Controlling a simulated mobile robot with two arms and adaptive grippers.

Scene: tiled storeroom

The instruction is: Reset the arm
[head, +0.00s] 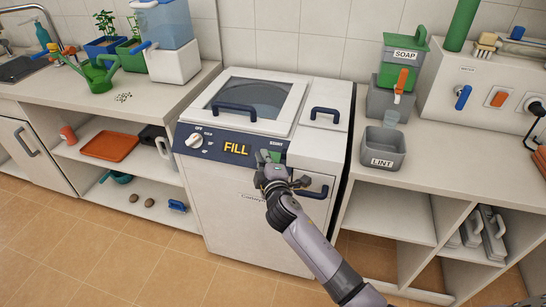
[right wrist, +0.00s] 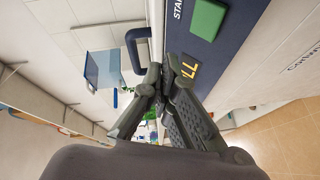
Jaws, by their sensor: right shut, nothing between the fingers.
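My right gripper (head: 268,164) is in front of the washing machine (head: 245,200), near the right end of its dark control panel. Its fingers are shut and empty. In the right wrist view the fingertips (right wrist: 171,64) meet beside the panel, and the green START button (right wrist: 207,19) lies apart from them, up and to the right. In the head view this button (head: 275,157) is partly hidden by the gripper. The panel display reads FILL (head: 236,149). My left gripper is not in view.
The machine has a glass lid (head: 250,98) and dark handles. The right counter holds a grey LINT bin (head: 383,149), a green SOAP dispenser (head: 402,68) and a white box with valves (head: 480,90). The left counter holds a green watering can (head: 99,75). The floor in front is clear.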

